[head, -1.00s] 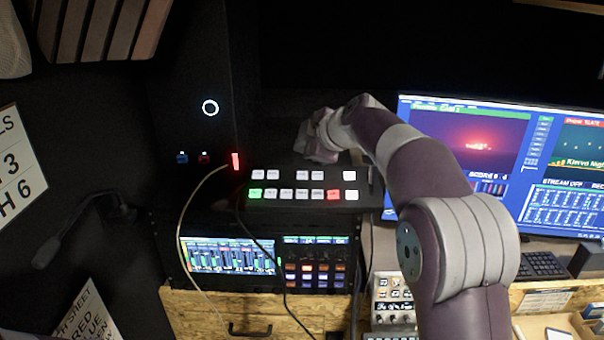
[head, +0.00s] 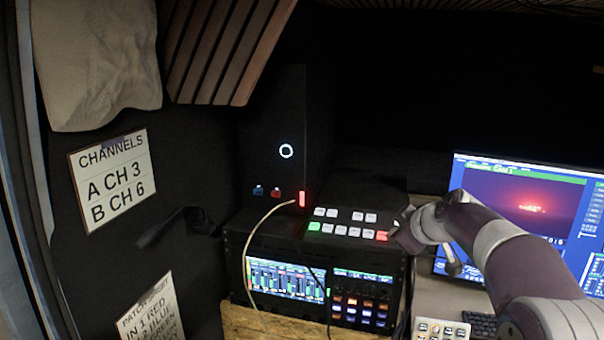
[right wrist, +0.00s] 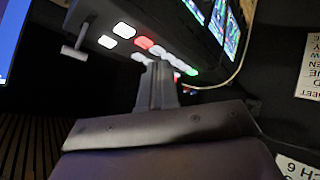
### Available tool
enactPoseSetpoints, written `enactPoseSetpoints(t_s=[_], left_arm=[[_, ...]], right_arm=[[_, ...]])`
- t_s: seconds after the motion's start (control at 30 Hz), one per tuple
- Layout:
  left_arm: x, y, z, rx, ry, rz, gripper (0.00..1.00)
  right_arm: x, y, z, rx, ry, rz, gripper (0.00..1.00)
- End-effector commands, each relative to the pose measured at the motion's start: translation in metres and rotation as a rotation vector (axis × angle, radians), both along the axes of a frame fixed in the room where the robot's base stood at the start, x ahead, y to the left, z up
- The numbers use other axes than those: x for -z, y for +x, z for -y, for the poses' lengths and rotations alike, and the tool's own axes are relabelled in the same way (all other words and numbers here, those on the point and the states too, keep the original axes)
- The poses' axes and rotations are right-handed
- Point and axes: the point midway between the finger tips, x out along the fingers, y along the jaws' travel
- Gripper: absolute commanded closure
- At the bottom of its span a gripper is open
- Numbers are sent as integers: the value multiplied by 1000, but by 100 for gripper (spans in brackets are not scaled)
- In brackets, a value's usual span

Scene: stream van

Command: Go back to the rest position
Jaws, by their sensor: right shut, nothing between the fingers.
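My right arm (head: 500,250) comes in from the right in the head view and reaches toward the desk gear. Its gripper (head: 406,238) is near the right end of the button panel (head: 350,226), partly hidden by the wrist. In the right wrist view the gripper (right wrist: 160,72) is shut and empty, with the panel's lit buttons behind the fingertips. I cannot tell the exact gap between fingers and panel. My left gripper is not in view.
A rack with lit screens (head: 285,283) sits under the panel. A black tower (head: 290,125) with a cable stands behind, and a monitor (head: 520,205) is at right. A microphone (head: 165,228) juts from the left wall, near a channels sign (head: 113,184).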

Motion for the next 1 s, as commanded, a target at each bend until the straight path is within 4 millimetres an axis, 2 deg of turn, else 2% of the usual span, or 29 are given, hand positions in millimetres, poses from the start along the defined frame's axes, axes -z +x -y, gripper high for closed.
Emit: enactPoseSetpoints(t_s=[0.17, 0.27, 0.37, 0.47, 0.5, 0.6, 0.7, 0.77, 1.0], left_arm=[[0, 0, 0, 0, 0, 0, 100], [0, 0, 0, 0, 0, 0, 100], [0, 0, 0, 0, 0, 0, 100], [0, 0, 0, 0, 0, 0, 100], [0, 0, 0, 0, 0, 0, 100], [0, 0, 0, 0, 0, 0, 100], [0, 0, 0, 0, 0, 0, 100], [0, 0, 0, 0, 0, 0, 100], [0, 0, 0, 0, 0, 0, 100]], right_arm=[[64, -36, 6, 229, 154, -208, 100], [103, -71, 6, 374, 227, -335, 100], [147, -120, 4, 534, 279, -472, 100], [190, -189, 0, 694, 295, -613, 100], [205, -219, -2, 744, 288, -664, 100], [229, -281, -6, 797, 241, -756, 100], [239, -320, -9, 772, 182, -808, 100], [240, -331, -11, 759, 168, -820, 100], [237, -329, -15, 741, 168, -808, 100]])
